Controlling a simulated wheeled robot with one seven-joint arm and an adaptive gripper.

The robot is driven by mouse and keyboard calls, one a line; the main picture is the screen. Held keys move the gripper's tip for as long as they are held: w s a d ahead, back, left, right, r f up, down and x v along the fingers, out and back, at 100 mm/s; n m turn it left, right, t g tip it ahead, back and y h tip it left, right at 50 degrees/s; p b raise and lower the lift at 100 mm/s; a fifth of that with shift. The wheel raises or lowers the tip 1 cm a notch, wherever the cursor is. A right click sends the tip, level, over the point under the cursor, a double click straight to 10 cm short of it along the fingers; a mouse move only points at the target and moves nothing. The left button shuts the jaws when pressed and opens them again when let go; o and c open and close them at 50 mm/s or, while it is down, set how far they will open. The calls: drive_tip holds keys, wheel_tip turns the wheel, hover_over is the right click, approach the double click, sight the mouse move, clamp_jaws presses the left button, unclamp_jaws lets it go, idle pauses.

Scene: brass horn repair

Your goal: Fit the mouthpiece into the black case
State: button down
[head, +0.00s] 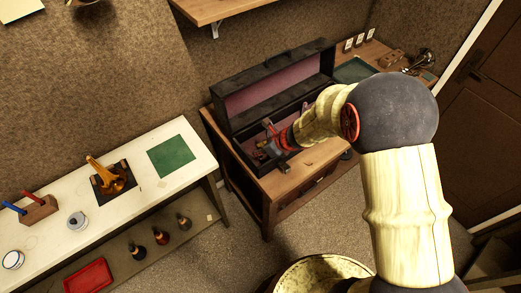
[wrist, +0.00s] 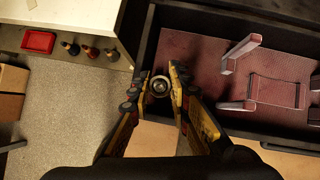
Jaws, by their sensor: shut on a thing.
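The black case (head: 238,108) stands on a wooden cabinet with its lid raised, showing a purple lining. In the wrist view, the open case (wrist: 190,50) fills the right side, with reddish lining and raised padded holders. My gripper (wrist: 160,88) is shut on the mouthpiece (wrist: 160,85), seen nearly end-on as a small round metal rim between the fingertips. In that view it lies near the case's left end; its height above the case is unclear. In the head view, my gripper (head: 279,140) is over the left part of the case, and the mouthpiece cannot be made out.
A white bench (head: 135,210) at left holds a green mat (head: 171,156), a brass part on a dark stand (head: 112,180) and a tool block (head: 39,209). A red tray (head: 90,277) and several bottles are on its lower shelf. The raised lid stands behind my gripper.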

drive_tip(key=shift+f+b, duration=0.7)
drive_tip(key=shift+f, duration=0.1)
drive_tip(key=c, duration=1.6)
unclamp_jaws()
drive_tip(key=v, duration=1.2)
drive_tip(key=shift+a, duration=0.1)
